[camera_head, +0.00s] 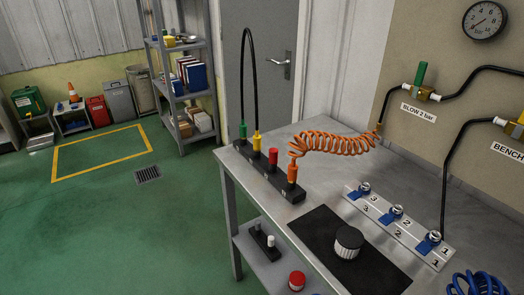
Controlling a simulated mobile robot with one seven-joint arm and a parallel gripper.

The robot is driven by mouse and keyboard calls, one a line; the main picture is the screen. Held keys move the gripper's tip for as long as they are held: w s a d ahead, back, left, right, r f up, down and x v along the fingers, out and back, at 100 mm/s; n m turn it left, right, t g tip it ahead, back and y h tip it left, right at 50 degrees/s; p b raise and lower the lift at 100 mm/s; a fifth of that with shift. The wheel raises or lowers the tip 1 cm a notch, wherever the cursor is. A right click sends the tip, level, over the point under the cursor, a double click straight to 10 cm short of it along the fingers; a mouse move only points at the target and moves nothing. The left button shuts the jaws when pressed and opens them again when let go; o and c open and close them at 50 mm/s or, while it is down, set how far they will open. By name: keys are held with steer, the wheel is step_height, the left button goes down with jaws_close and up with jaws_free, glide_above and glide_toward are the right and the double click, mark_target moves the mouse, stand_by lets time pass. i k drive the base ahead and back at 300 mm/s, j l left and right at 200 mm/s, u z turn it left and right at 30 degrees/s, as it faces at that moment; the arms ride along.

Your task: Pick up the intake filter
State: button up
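Another short round part (297,281), with a red top and a pale side, sits on the shelf below the bench. No label tells which is the intake filter. My gripper is not in view.
A black block (288,188) with coloured fittings stands left of the mat; an orange coiled hose (330,145) rises from it to the wall. A numbered rail (412,240) with blue-based fittings lies right. Blue coiled hose (478,287) lies at lower right. Green floor is open left.

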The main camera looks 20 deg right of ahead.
mark_target(349, 240)
steer(key=z, duration=1.25)
